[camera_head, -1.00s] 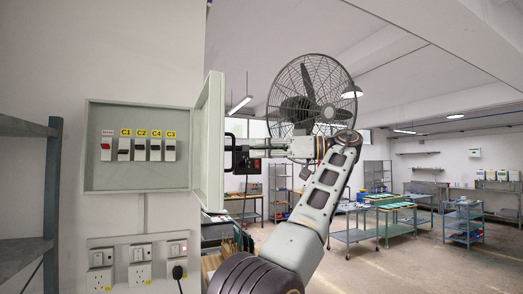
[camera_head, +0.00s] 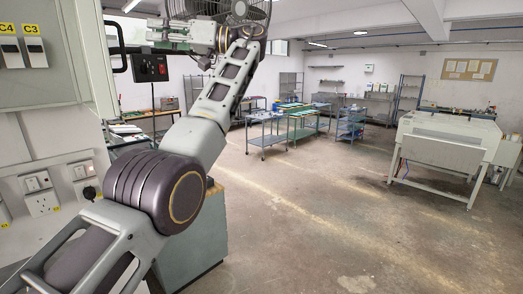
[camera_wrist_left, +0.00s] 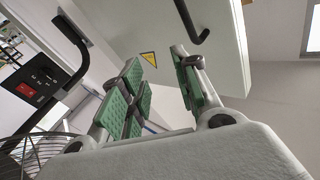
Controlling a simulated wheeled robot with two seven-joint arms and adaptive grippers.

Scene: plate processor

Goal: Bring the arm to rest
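My left arm (camera_head: 225,95) rises from the lower left of the head view and bends over at the top. My left gripper (camera_head: 165,38) points left there, close to the black handle (camera_head: 119,45) on the open grey cabinet door (camera_head: 92,50). In the left wrist view the gripper (camera_wrist_left: 156,68) has its green-padded fingers spread with nothing between them. The door (camera_wrist_left: 150,22) and its handle (camera_wrist_left: 190,22) lie beyond the fingertips, and I see no contact. My right gripper is not in view.
A dark box with a red switch (camera_head: 150,68) sits just below the gripper. A fan (camera_head: 250,12) is behind the arm. Wall sockets (camera_head: 42,203) are at lower left, beside a grey-green cabinet (camera_head: 195,240). Open floor (camera_head: 330,220) lies right, with a white machine (camera_head: 445,150) beyond.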

